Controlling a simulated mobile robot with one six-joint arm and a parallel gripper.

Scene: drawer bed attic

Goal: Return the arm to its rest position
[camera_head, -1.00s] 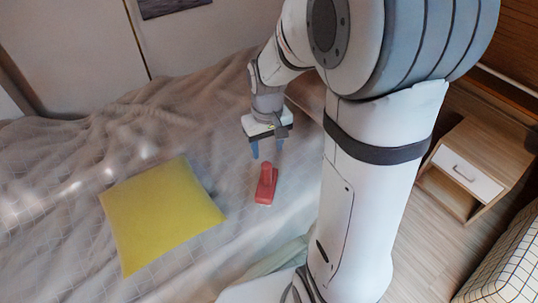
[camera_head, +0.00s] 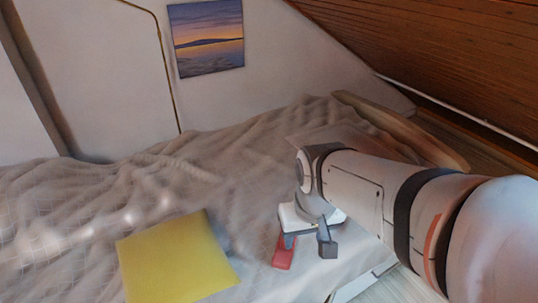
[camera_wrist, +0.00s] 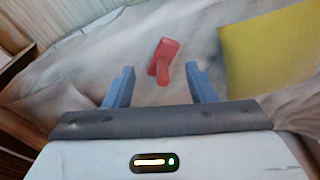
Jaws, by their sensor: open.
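My gripper (camera_head: 307,240) is over the bed (camera_head: 70,215) in the head view, pointing down. In the wrist view its two blue fingers stand wide apart with nothing between them, so my gripper (camera_wrist: 160,85) is open and empty. A small red object (camera_head: 283,253) lies on the bed cover, just beside and partly behind my gripper in the head view. In the wrist view the red object (camera_wrist: 163,60) lies beyond the fingertips, apart from them. My arm reaches in from the right side of the head view.
A flat yellow cushion (camera_head: 175,262) lies on the rumpled bed cover, left of my gripper. A sunset picture (camera_head: 207,38) hangs on the back wall. A sloping wooden ceiling (camera_head: 450,55) closes in the upper right. A wooden bed edge (camera_head: 405,130) runs behind my arm.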

